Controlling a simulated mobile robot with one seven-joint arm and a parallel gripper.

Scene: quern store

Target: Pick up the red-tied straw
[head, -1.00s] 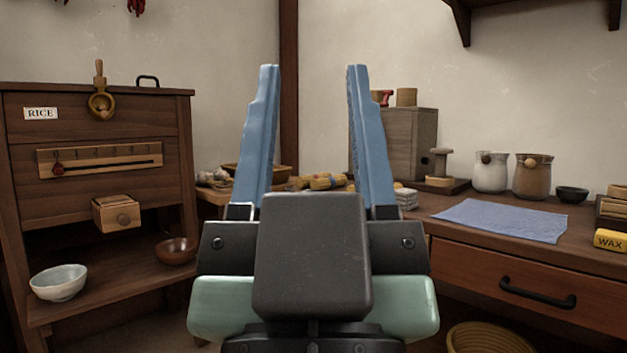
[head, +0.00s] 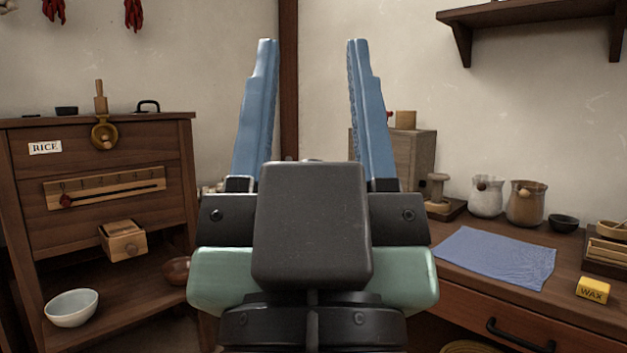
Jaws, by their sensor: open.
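My gripper (head: 312,42) is open and empty, its two blue fingers pointing up and away in the middle of the head view. I cannot make out any red-tied straw in this view. My gripper's dark body covers the far left part of the counter, where yellowish bundles showed earlier. A small red bit (head: 389,117) shows beside the right finger at the top of a wooden box; I cannot tell what it is.
A wooden cabinet (head: 105,185) labelled RICE stands at left, with a pale bowl (head: 71,307) on its lower shelf. On the right counter are the wooden box (head: 412,160), a blue cloth (head: 497,257), two jars, a dark bowl (head: 564,223) and yellow wax (head: 593,290). A shelf (head: 535,14) hangs above.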

